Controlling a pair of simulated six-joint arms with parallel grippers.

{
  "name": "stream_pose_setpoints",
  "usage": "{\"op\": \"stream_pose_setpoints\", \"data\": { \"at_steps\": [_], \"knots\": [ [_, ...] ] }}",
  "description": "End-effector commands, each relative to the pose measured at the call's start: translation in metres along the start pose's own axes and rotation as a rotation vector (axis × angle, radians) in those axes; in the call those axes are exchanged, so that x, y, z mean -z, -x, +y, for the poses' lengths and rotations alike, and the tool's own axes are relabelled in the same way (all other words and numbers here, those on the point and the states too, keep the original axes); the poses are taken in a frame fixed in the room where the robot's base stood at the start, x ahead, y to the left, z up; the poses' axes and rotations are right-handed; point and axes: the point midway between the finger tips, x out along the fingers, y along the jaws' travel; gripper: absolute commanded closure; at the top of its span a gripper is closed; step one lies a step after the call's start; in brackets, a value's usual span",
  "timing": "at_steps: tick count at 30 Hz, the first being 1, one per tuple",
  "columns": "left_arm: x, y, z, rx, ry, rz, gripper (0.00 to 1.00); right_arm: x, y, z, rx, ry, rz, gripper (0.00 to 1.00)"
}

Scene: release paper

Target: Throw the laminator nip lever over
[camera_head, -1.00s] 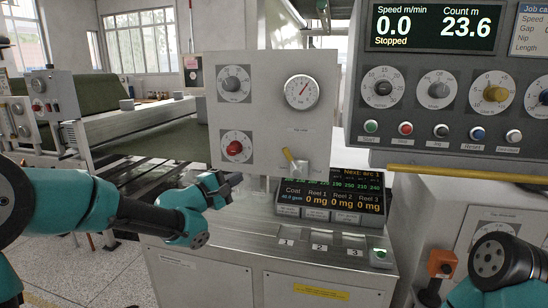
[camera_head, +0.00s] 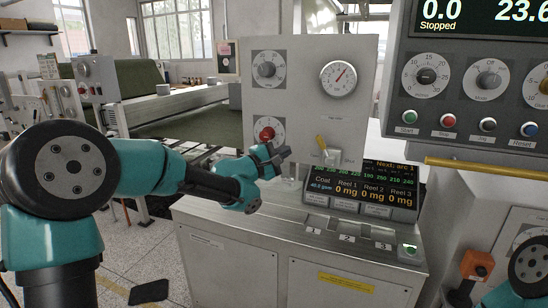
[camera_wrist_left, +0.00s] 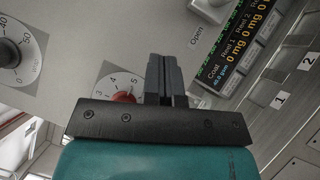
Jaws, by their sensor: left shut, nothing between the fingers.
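The laminator nip lever is a short yellow handle (camera_head: 321,143) on a pale metal base (camera_head: 333,157), low on the grey upright panel (camera_head: 305,105). The handle leans up and to the left. In the left wrist view part of a pale block (camera_wrist_left: 209,9) shows at the top edge beside the word "Open"; the yellow handle is not visible there. My left gripper (camera_head: 283,151) is shut and empty, left of the lever and apart from it in the head view. Its closed fingers (camera_wrist_left: 164,77) point toward the panel in the wrist view. My right gripper is out of view.
A red knob (camera_head: 267,134) sits behind and above my left gripper. A dark display box (camera_head: 362,188) stands below the lever on the metal bench (camera_head: 280,222). A yellow bar (camera_head: 475,168) runs under the control console at right.

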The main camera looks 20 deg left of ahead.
Motion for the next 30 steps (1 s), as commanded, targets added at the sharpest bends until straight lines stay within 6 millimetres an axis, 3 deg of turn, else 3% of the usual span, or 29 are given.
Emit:
{"op": "stream_pose_setpoints", "data": {
  "at_steps": [7, 12, 30],
  "knots": [
    [-0.001, -0.044, 0.0, -0.001, 0.0, -0.001, 1.0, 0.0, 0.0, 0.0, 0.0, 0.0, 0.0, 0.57],
    [-0.02, -0.06, 0.0, 0.0, 0.001, -0.003, 1.0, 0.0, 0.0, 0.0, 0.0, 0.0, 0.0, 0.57],
    [-0.029, -0.07, 0.0, 0.001, -0.002, -0.001, 1.0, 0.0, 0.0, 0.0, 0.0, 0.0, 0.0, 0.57]
  ]
}}
